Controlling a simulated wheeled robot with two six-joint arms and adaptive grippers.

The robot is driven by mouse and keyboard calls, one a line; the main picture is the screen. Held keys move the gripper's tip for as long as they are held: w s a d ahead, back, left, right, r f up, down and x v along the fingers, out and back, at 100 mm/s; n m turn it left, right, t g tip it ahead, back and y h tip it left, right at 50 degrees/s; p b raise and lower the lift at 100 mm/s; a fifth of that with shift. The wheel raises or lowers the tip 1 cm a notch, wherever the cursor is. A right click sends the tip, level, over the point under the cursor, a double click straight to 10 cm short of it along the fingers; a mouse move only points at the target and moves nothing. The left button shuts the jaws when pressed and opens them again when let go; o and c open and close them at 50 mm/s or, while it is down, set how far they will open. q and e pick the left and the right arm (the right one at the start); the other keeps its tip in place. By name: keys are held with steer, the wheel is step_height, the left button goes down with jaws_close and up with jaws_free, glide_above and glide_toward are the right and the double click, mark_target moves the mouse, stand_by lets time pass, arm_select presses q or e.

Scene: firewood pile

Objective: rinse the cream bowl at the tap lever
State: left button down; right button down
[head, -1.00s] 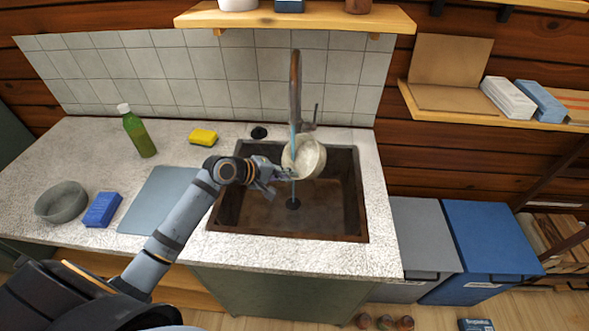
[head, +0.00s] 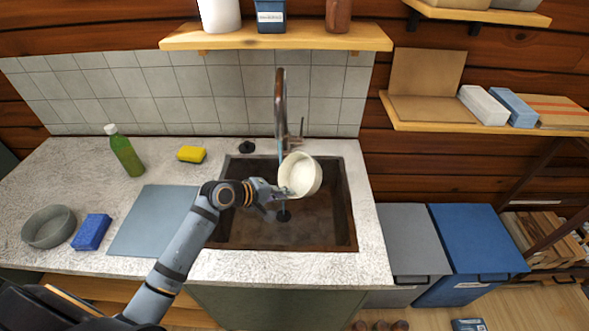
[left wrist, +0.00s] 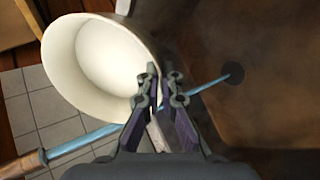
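The cream bowl (head: 303,174) is tilted above the sink, its pale inside facing the camera. My left gripper (head: 284,192) is shut on its rim; the bowl (left wrist: 98,60) fills the upper left of the left wrist view, with the finger pads (left wrist: 165,95) at its edge. The inside looks plain white. The tap (head: 280,100) stands behind the sink with its lever (head: 301,128) on the right. A blue water stream (left wrist: 92,138) runs from the spout to the drain (left wrist: 233,73), beside the bowl and partly hidden behind the fingers. My right gripper is not in view.
The brown sink (head: 335,240) is otherwise empty. On the counter left of it are a green bottle (head: 124,152), yellow sponge (head: 191,154), blue-grey mat (head: 150,225), blue sponge (head: 91,232) and grey bowl (head: 48,227). A shelf (head: 270,38) hangs above the tap.

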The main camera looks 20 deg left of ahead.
arm_select(q)
steer(key=shift+s+d+p, duration=1.2)
steer(key=shift+s+d, duration=0.65)
steer(key=shift+d, duration=0.1)
steer(key=s+d+r+p, duration=0.3)
steer(key=r+p, duration=0.1)
steer(key=p, duration=0.2)
steer(key=shift+s+d+p, duration=0.2)
steer(key=shift+d+p, duration=0.1)
steer(key=shift+p, duration=0.05)
steer(key=shift+a, duration=0.1)
